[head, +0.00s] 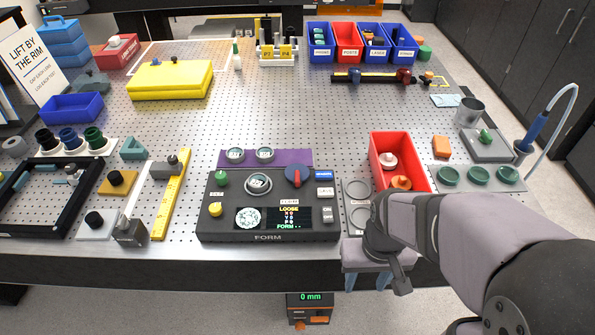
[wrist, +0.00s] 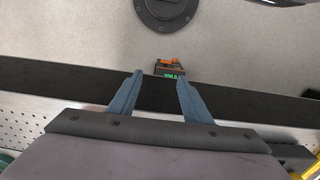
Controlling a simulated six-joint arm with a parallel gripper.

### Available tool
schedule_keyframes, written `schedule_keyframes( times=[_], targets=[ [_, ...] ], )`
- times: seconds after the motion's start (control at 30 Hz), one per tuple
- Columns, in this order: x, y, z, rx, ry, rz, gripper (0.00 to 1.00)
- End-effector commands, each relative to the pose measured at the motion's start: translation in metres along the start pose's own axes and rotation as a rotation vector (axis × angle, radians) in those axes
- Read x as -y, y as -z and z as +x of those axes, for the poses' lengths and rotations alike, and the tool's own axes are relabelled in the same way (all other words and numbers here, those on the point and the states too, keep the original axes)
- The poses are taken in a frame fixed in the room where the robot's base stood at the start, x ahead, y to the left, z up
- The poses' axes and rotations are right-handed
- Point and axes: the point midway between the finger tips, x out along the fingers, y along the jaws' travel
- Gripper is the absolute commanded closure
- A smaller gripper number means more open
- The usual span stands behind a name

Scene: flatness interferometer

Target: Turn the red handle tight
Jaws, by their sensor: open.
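A dark console (head: 222,205) labelled FORM stands at the front middle of the bench. A red knob-like handle (head: 297,175) with a dark blue part sits on its upper right. The console's screen (head: 288,217) shows LOOSE on its top line. A round part with a bright face (head: 258,183) sits left of the handle. My gripper (head: 367,282) hangs at the bench's front edge, right of and nearer than the console, well apart from the handle. Its blue fingers are spread and empty in the wrist view (wrist: 160,78); the handle is not in that view.
A red bin (head: 376,160) with parts stands right of the console, beside a grey tray with round recesses (head: 357,188). A yellow bar (head: 168,197) and small blocks lie left. A small device reading 0 mm (head: 310,310) stands below the bench front. The bench middle is clear.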

Motion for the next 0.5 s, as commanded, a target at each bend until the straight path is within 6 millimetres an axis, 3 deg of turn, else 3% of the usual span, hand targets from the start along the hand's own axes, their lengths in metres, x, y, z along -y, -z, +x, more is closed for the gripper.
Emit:
schedule_keyframes(
  times=[0.23, 0.5],
  targets=[
    [0.009, 0.024, -0.017, 0.015, 0.015, 0.002, 0.71],
    [0.046, 0.099, -0.061, 0.066, 0.062, 0.001, 0.71]
  ],
)
